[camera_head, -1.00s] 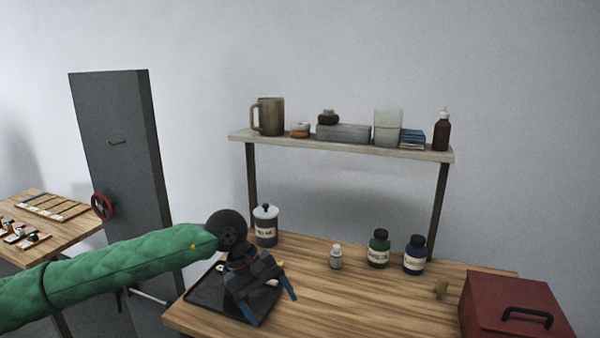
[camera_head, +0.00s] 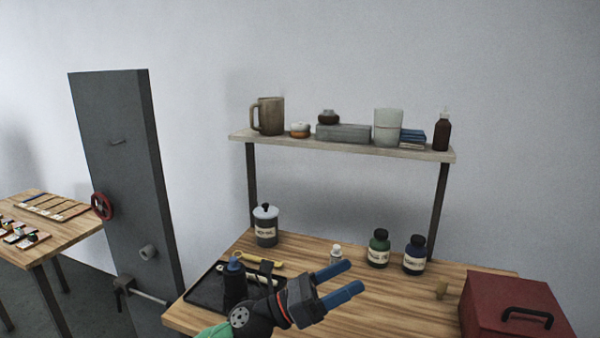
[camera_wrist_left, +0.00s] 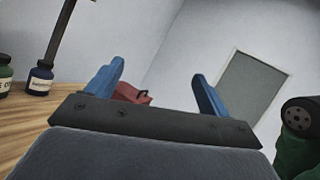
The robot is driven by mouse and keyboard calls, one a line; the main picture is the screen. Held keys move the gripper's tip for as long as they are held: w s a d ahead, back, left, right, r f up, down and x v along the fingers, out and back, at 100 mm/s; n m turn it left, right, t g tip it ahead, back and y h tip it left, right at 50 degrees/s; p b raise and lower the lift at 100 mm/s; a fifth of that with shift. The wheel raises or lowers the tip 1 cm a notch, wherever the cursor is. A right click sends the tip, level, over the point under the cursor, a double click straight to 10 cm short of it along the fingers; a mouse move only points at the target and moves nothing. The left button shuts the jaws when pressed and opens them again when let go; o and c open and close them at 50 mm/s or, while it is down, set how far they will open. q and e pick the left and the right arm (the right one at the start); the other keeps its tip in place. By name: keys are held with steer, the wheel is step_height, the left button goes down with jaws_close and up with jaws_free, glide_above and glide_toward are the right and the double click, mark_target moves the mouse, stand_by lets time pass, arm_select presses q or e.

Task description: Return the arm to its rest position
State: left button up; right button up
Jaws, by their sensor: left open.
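My left gripper (camera_head: 340,283) is open and empty, low over the front of the wooden workbench (camera_head: 385,310). Its blue fingers point to the right in the head view. In the left wrist view the two blue fingers (camera_wrist_left: 160,88) stand wide apart with nothing between them. The green sleeve of my left arm shows only at the bottom edge of the head view. My right gripper is not in view.
A lidded jar (camera_head: 265,226), a small bottle (camera_head: 336,251), a green bottle (camera_head: 379,247) and a blue bottle (camera_head: 415,255) stand behind. A red toolbox (camera_head: 515,308) is right. A shelf (camera_head: 340,148) stands above.

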arm_select(q)
steer(key=w+a+f+n+t+y, duration=0.3)
steer(key=a+n+t+y, duration=0.4)
steer(key=n, duration=0.5)
steer(key=w+a+f+n+t+y, duration=0.25)
steer(key=a+n+t+y, duration=0.2)
steer(key=n+t, duration=0.55)
steer(key=s+a+f+n+g+y, duration=0.25)
steer(key=a+f+n+y, duration=0.2)
steer(key=f+n, duration=0.3)
steer(key=s+a+f+n+g+y, duration=0.1)
steer(key=a+f+n+g+y, duration=0.3)
steer(key=f+n, duration=0.35)
steer(key=s+a+f+n+g+y, duration=0.1)
steer(key=s+a+f+n+g, duration=0.25)
steer(key=s+f, duration=0.4)
steer(key=s+a+f+n+g+y, duration=0.1)
steer(key=s+a+f+n+g, duration=0.25)
steer(key=s+f, duration=0.4)
steer(key=s+a+f+n+g, duration=0.2)
steer(key=s+f+g, duration=0.35)
steer(key=s, duration=0.45)
steer(key=s+d+f, duration=0.1)
steer(key=d+f, duration=0.1)
steer(key=f, duration=1.3)
steer(key=s+d+f+g, duration=0.1)
steer(key=s+d+f, duration=0.1)
steer(key=f, duration=1.3)
steer(key=shift+s+d, duration=0.15)
steer(key=shift+d, duration=0.15)
